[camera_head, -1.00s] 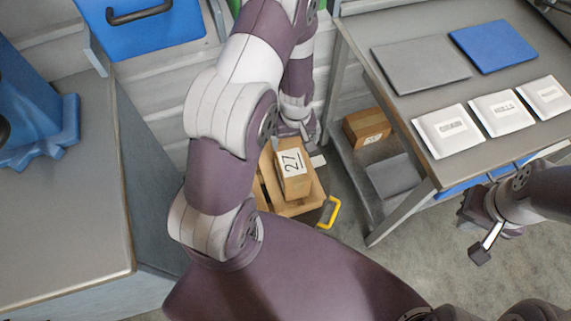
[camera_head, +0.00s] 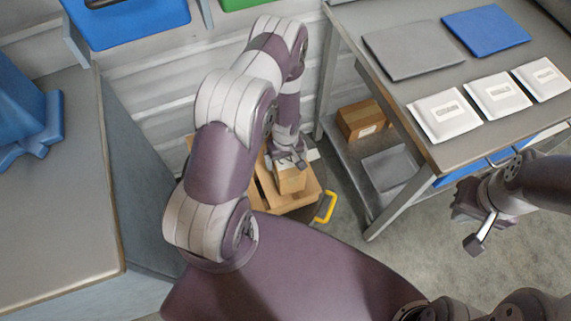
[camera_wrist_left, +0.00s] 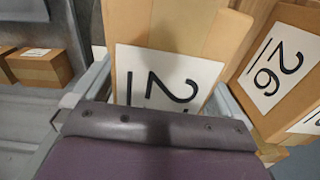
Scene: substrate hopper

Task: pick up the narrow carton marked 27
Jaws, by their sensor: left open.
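The carton marked 27 (camera_head: 291,181) is a narrow brown box standing in a wooden crate (camera_head: 312,196) on the floor. In the left wrist view the same carton (camera_wrist_left: 170,30) fills the middle, with a "2" on its white label and the rest of the number partly hidden by my gripper. My left gripper (camera_head: 289,163) is right over the carton's top in the head view. Its open fingers (camera_wrist_left: 160,100) lie on either side of the carton in the left wrist view; contact cannot be told. My right gripper (camera_head: 478,222) is at the right, away from the crate, its jaw opening unclear.
A carton marked 26 (camera_wrist_left: 275,65) stands close on the right in the left wrist view. The crate has a yellow handle (camera_head: 330,207). A metal table (camera_head: 400,100) with white packets stands at the right; a brown box (camera_head: 361,121) sits on its lower shelf. A grey counter (camera_head: 60,200) is at the left.

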